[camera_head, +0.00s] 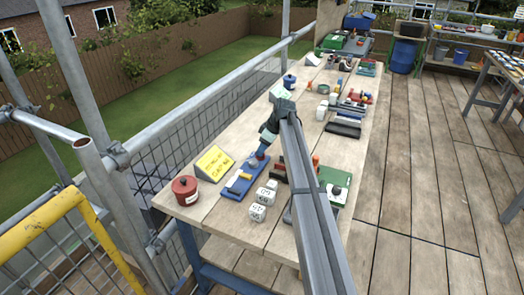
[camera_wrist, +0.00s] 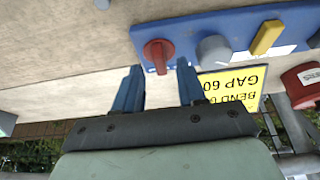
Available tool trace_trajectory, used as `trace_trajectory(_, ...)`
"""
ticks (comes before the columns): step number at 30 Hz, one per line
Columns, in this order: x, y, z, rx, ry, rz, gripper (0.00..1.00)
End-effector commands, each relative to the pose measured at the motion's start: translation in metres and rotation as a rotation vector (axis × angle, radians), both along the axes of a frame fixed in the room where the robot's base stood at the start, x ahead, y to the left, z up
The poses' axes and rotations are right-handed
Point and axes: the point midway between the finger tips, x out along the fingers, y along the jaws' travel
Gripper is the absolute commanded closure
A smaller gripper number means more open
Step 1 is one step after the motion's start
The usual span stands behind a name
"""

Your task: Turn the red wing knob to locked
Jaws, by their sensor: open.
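The red wing knob (camera_wrist: 158,52) sits on a blue panel (camera_wrist: 135,34) in the wrist view, its wing running roughly up and down in the picture. I cannot read any mark that tells its setting. My gripper (camera_wrist: 158,84) is open and empty, its two blue fingers on either side of the knob's line, with the tips just short of it. In the head view the blue panel (camera_head: 233,193) lies on the bench and my gripper (camera_head: 262,157) is over its far end, largely hiding the knob.
Next to the knob are a grey round knob (camera_wrist: 213,48) and a yellow handle (camera_wrist: 266,37). A yellow sign (camera_head: 214,162), a red pot (camera_head: 185,191) and white dice-like blocks (camera_head: 257,212) stand near the panel. Several tools lie farther along the wooden bench (camera_head: 205,128).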

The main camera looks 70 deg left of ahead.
Motion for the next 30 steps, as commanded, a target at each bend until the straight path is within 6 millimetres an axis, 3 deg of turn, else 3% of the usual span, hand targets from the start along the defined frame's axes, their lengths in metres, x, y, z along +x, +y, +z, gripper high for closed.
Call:
trace_trajectory(15,0.026,-0.026,0.089,0.001,0.000,0.000,0.60)
trace_trajectory(22,0.032,-0.031,0.107,0.000,0.000,0.001,0.60)
trace_trajectory(30,0.032,-0.032,0.110,0.000,0.000,0.001,0.60)
